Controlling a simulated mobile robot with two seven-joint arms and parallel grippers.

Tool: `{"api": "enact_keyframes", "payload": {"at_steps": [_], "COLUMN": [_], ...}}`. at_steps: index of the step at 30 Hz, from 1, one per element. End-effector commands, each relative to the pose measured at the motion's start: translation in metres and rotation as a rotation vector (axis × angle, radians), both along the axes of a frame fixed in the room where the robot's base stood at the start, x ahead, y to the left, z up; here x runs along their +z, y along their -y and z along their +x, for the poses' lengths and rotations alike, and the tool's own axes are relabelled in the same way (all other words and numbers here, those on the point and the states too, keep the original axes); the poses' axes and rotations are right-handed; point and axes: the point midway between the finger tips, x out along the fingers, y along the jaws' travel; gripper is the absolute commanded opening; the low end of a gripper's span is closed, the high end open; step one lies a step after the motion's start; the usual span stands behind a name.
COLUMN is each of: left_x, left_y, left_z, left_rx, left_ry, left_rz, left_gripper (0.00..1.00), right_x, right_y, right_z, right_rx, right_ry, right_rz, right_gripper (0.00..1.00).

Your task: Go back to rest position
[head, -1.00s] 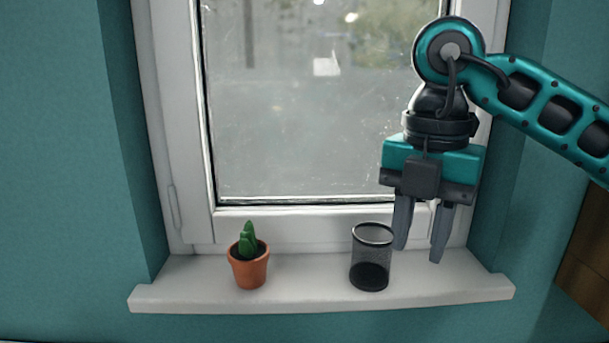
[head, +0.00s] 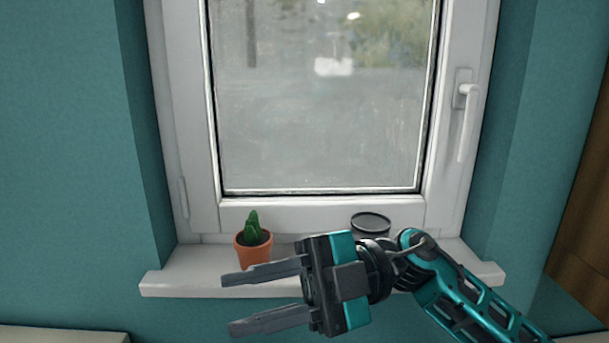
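My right gripper (head: 232,304) is in front of the windowsill in the head view, turned sideways with its fingers pointing left. Its two fingers are spread apart with nothing between them. Its arm comes in from the lower right. My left gripper is not in view.
A potted cactus (head: 253,245) stands upright on the white windowsill (head: 190,284), just behind the upper finger in the picture. A black mesh cup (head: 371,222) stands on the sill, its lower part hidden by my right gripper. A closed window with a handle (head: 465,110) is behind.

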Motion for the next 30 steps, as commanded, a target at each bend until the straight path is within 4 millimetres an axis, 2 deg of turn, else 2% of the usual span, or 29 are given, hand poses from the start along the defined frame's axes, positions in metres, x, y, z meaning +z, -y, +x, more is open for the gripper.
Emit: {"api": "enact_keyframes", "payload": {"at_steps": [1,5,8,11,14,17,20,21,24,27,30], "left_x": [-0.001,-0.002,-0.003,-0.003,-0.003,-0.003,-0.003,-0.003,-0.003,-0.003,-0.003], "left_y": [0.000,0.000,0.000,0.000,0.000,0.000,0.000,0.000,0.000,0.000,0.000], "left_z": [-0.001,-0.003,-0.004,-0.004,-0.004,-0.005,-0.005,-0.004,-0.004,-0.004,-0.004], "left_rx": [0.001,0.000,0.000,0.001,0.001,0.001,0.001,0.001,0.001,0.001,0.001], "left_ry": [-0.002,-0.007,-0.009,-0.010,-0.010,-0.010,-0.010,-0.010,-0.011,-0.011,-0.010], "left_rz": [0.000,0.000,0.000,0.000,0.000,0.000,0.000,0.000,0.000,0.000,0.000], "left_gripper": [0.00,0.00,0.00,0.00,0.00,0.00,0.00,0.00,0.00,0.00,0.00], "right_x": [0.001,-0.001,-0.017,-0.049,-0.095,-0.155,-0.221,-0.248,-0.308,-0.354,-0.383], "right_y": [0.000,0.011,0.029,0.053,0.082,0.113,0.145,0.157,0.183,0.201,0.213], "right_z": [0.006,0.034,0.061,0.086,0.104,0.109,0.097,0.088,0.056,0.020,-0.009], "right_rx": [-0.061,-0.273,-0.474,-0.699,-0.932,-1.166,-1.387,-1.466,-1.626,-1.732,-1.790], "right_ry": [-0.069,-0.223,-0.349,-0.480,-0.614,-0.753,-0.892,-0.945,-1.065,-1.162,-1.228], "right_rz": [0.106,0.333,0.452,0.519,0.531,0.482,0.375,0.319,0.163,0.014,-0.103], "right_gripper": [0.34,0.34,0.34,0.34,0.34,0.34,0.34,0.34,0.34,0.34,0.34]}}
